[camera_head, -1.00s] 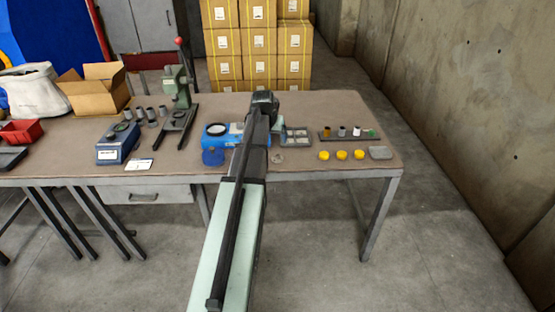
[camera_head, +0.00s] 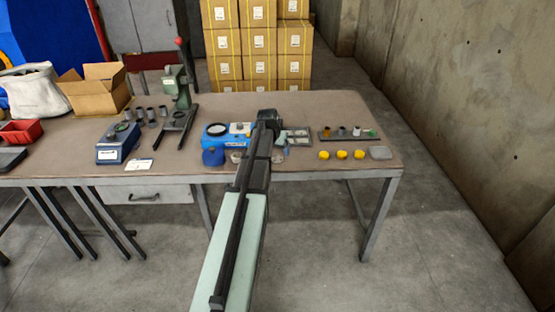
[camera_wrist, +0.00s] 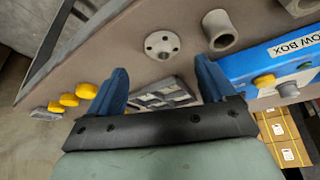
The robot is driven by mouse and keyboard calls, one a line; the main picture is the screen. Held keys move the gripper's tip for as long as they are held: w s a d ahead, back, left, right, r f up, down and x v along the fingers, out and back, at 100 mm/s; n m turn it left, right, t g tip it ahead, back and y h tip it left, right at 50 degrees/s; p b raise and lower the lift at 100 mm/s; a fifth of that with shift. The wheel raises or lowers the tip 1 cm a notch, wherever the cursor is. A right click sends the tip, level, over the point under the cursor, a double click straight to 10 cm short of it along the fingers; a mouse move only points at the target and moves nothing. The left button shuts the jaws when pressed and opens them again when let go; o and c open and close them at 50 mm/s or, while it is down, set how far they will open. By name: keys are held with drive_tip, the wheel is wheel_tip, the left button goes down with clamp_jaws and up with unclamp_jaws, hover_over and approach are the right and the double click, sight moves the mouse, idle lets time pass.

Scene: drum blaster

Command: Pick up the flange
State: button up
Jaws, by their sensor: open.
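The flange (camera_wrist: 162,44) is a light grey round disc with several small holes and a raised centre. It lies flat on the table in the wrist view, just beyond my fingertips and roughly midway between them. My gripper (camera_wrist: 160,82) has two blue fingers spread wide, with nothing held between them. The flange is apart from both fingers. In the head view my arm crosses the table's front edge, and I cannot make out the flange clearly beside it.
A grey hollow cylinder (camera_wrist: 219,30) stands close to the flange, beside a blue box (camera_wrist: 285,58) with a yellow knob. A tray with square pockets (camera_wrist: 165,94) shows between my fingers. Yellow caps (camera_head: 342,155) line the table's front right. A press (camera_head: 178,88) stands behind left.

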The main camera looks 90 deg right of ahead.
sight(277, 155)
drive_tip(key=shift+x, duration=2.55)
drive_tip(key=shift+w+d, duration=0.15)
drive_tip(key=shift+w, duration=0.05)
drive_tip(key=shift+c, duration=0.2)
drive_tip(key=c, duration=1.1)
drive_tip(key=shift+c, duration=0.2)
drive_tip(key=shift+r, duration=0.15)
wheel_tip(277, 155, up, 10)
